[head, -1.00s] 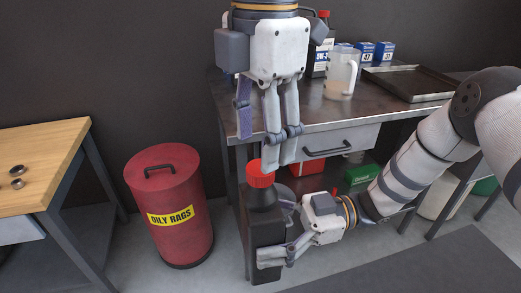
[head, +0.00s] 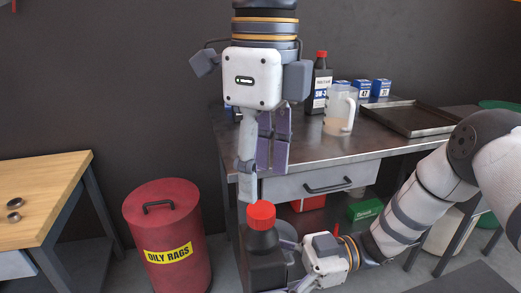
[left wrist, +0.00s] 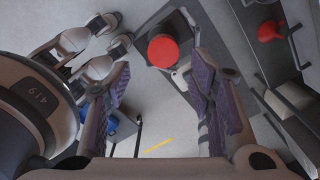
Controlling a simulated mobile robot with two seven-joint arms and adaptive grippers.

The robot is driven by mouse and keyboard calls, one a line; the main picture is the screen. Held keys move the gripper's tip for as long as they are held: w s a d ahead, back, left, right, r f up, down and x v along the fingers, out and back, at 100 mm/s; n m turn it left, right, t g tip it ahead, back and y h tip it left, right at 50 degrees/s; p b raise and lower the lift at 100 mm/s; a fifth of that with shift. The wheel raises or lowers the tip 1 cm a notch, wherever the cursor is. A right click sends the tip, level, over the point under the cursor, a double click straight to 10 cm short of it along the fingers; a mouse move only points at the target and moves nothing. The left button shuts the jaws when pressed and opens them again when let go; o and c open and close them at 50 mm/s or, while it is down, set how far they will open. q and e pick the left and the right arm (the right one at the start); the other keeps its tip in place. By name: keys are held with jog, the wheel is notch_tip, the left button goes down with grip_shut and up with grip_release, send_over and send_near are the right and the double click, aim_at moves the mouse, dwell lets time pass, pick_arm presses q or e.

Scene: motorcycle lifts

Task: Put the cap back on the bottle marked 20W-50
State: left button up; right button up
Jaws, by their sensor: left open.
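A dark bottle (head: 264,270) stands upright at the bottom of the head view, a red cap (head: 261,215) on its top. Its marking cannot be read. My right gripper (head: 292,268) is shut on the bottle from the right; its fingers are partly cut off by the frame's edge. My left gripper (head: 261,175) points down, open and empty, just above the cap. In the left wrist view, the red cap (left wrist: 163,51) lies ahead of the gap between my left fingers (left wrist: 160,90), nearer the right finger. The dark bottle is below the cap.
A metal bench (head: 300,150) stands behind, with another red-capped bottle (head: 320,85), a clear jug (head: 340,110), a tray (head: 410,118) and small blue boxes (head: 371,88). A red oily rags bin (head: 165,225) and a wooden table (head: 45,185) are at left.

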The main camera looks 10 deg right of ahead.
aim_at(261, 208)
pick_arm(q)
jog(key=n, duration=0.4)
jog(key=shift+r, duration=0.2)
jog(key=n, duration=0.4)
jog(key=shift+r, duration=0.15)
jog(key=n, duration=0.4)
jog(key=shift+r, duration=0.15)
jog(key=n, duration=0.5)
jog(key=shift+w+r+n, duration=0.1)
jog(key=shift+r+n, duration=0.15)
jog(key=shift+n, duration=0.15)
jog(key=n, duration=0.3)
jog(key=shift+r+n, duration=0.15)
jog(key=shift+n, duration=0.15)
notch_tip(261, 208, down, 8)
jog(key=shift+w+f, duration=0.1)
